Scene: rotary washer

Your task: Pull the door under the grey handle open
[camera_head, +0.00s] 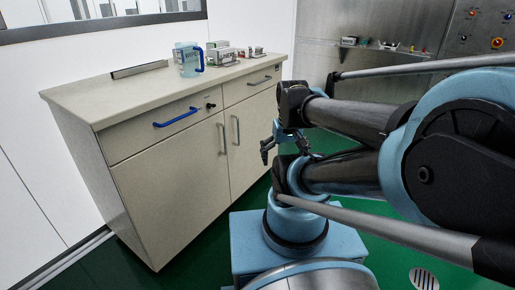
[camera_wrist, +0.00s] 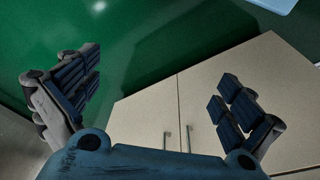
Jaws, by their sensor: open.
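The beige cabinet has two lower doors, both shut. The right door (camera_head: 254,140) is under a drawer with a grey handle (camera_head: 260,81) and has its own upright grey handle (camera_head: 237,130). The left door (camera_head: 175,190) has a similar upright handle (camera_head: 222,138) beside it. My gripper (camera_head: 284,150) is open and empty, in front of the right door and apart from it. The wrist view is turned over, with the floor at the top. There, between and beyond the spread fingers (camera_wrist: 158,75), the right door's handle (camera_wrist: 167,140) is left of the left door's handle (camera_wrist: 188,138).
The drawer over the left door has a blue handle (camera_head: 177,117) and a black knob. A blue-handled jug (camera_head: 187,60) and small devices (camera_head: 224,55) stand on the countertop (camera_head: 130,91). Green floor (camera_head: 115,272) lies clear in front. A metal wall shelf (camera_head: 380,48) is behind my arm.

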